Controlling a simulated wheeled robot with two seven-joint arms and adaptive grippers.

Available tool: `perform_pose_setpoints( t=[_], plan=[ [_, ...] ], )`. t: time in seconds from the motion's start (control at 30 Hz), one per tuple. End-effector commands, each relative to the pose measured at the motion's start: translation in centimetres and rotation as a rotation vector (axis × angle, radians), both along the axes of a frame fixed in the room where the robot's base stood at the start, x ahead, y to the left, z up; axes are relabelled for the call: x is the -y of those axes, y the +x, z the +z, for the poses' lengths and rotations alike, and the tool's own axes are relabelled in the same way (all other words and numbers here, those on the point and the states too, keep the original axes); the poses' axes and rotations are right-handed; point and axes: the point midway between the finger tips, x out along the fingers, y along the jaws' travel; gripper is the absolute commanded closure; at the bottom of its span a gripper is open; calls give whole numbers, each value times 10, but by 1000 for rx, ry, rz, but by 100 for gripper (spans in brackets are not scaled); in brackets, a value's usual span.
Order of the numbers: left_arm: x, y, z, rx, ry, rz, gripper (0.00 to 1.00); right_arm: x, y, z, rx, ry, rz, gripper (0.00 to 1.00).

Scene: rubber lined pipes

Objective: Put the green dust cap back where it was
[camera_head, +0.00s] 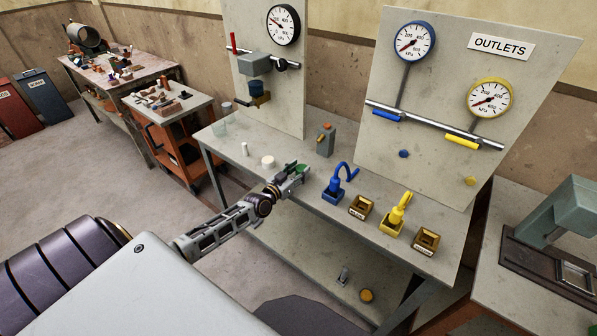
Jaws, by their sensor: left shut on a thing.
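My left gripper (294,173) reaches in from the left over the front left part of the grey workbench (262,147). It is shut on a small green thing (301,169), which looks like the green dust cap. The fingers hide part of it, and its exact shape is too small to tell. I cannot tell how far above the bench top it is. No other green cap is clear in view. My right gripper is not in view.
A blue hose fitting (335,190) and a yellow one (396,217) stand on the bench, near open boxes (426,241). A grey box with an orange button (325,140) stands behind the gripper. A white round item (267,162) lies left. The OUTLETS panel (440,110) rises behind.

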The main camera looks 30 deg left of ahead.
Motion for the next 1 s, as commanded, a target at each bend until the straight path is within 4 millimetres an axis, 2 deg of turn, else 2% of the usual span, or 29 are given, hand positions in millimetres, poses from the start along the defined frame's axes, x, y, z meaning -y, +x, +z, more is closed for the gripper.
perform_pose_setpoints(
  t=[0.37,0.4,0.57,1.0],
  plan=[
    [0,0,-3,1,0,0,85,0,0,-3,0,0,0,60],
    [0,0,-3,0,-1,0,53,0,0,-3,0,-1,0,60],
    [0,0,-3,0,0,0,34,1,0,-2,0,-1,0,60],
    [0,0,-3,0,1,0,34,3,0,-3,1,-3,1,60]
  ],
)
